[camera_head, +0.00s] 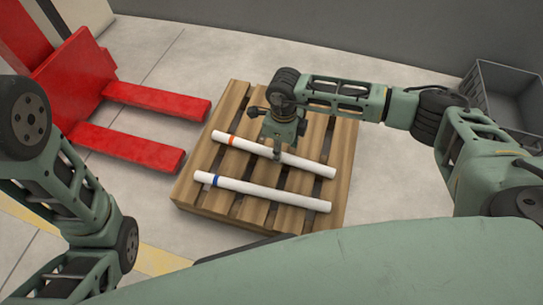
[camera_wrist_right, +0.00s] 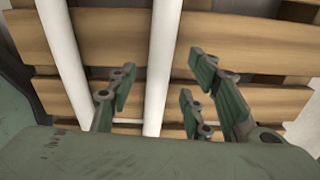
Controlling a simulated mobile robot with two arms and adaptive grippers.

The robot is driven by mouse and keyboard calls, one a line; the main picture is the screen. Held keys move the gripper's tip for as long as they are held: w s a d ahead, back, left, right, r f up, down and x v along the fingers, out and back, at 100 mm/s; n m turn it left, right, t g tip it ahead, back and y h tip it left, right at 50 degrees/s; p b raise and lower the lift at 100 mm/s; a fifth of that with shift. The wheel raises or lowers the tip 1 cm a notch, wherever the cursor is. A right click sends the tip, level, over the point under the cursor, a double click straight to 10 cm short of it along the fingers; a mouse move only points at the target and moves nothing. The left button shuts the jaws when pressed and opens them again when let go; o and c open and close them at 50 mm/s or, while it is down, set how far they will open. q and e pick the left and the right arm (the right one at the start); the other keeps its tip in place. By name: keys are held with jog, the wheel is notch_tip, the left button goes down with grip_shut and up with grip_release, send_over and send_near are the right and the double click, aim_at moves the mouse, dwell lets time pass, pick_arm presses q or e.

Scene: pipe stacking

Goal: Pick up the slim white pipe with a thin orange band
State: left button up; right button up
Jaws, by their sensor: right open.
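The slim white pipe with a thin orange band (camera_head: 314,167) lies on the wooden pallet, its band near its left end in the head view. My right gripper (camera_head: 279,152) is over the middle of this pipe and hides part of it. In the right wrist view the gripper (camera_wrist_right: 160,105) is open, and a white pipe (camera_wrist_right: 160,70) runs between its fingers, apparently the orange-banded one; no band shows there. I cannot tell whether the fingers touch it. My left gripper is not in view; only left arm links show.
A white pipe with a blue band (camera_head: 260,191) lies nearer to me on the slatted pallet (camera_head: 222,208), roughly parallel. It also seems to show at left in the wrist view (camera_wrist_right: 62,50). Red forks (camera_head: 150,99) stand left; a grey crate (camera_head: 505,97) is at right.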

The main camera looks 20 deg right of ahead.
notch_tip(320, 180, down, 4)
jog(key=shift+r+b, duration=0.25)
jog(key=shift+b, duration=0.7)
jog(key=shift+r, duration=0.1)
jog(key=shift+c, duration=0.5)
grip_shut()
